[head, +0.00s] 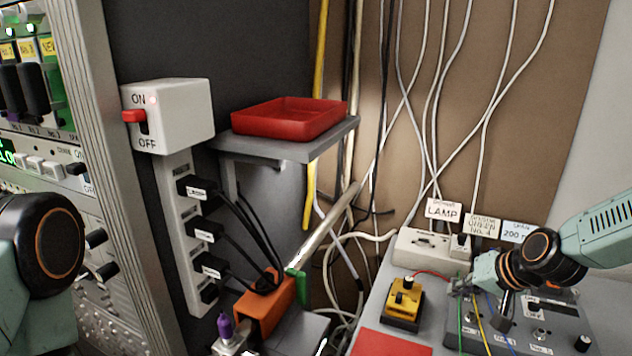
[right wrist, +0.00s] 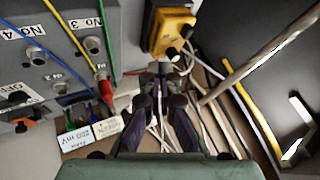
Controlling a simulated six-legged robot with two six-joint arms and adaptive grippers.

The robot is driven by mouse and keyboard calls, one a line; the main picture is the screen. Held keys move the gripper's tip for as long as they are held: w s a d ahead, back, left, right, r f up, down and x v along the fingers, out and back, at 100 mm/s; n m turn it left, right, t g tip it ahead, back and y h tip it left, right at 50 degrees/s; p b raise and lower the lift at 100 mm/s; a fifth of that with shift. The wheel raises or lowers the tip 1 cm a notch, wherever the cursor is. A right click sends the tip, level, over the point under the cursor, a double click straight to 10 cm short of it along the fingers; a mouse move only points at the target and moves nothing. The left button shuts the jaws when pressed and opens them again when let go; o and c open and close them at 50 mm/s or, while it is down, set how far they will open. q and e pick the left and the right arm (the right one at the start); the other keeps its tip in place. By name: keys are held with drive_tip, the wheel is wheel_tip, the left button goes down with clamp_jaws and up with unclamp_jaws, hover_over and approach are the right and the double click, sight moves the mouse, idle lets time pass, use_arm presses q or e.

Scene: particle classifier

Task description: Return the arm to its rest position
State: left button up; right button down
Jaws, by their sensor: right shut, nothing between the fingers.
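My right arm comes in from the right edge of the head view, over the grey table. Its gripper (head: 456,288) is shut and empty, just right of the yellow-and-black block (head: 404,300). In the right wrist view the shut fingers (right wrist: 162,72) point up toward the yellow block (right wrist: 172,30), with nothing between them. I cannot tell whether they touch it. At the left edge of the head view a rounded joint of my left arm shows; its gripper is out of view.
A grey control box (head: 540,325) with colored cables lies under my right arm. A red tray (head: 290,118) sits on a shelf. A white ON/OFF switch box (head: 180,115) is on the rack side.

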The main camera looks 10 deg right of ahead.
drive_tip(key=s+a+f+n+g+h+b, duration=0.1)
drive_tip(key=s+a+f+g+b, duration=0.15)
drive_tip(key=s+a+f, duration=0.85)
drive_tip(key=s+f+n+g+b, duration=0.1)
drive_tip(key=s+f, duration=0.4)
drive_tip(key=s, duration=0.3)
drive_tip(key=s+a+f+n+g+h+b, duration=0.1)
drive_tip(key=s+f+g+b, duration=0.1)
drive_tip(key=s+f, duration=0.3)
drive_tip(key=s+a+f+n+g+b, duration=0.1)
drive_tip(key=s+f, duration=0.4)
drive_tip(key=s, duration=0.6)
drive_tip(key=shift+s+a+f+n+g+b, duration=0.2)
drive_tip(key=shift+s+f+n+g+b, duration=0.15)
drive_tip(key=shift+b, duration=0.4)
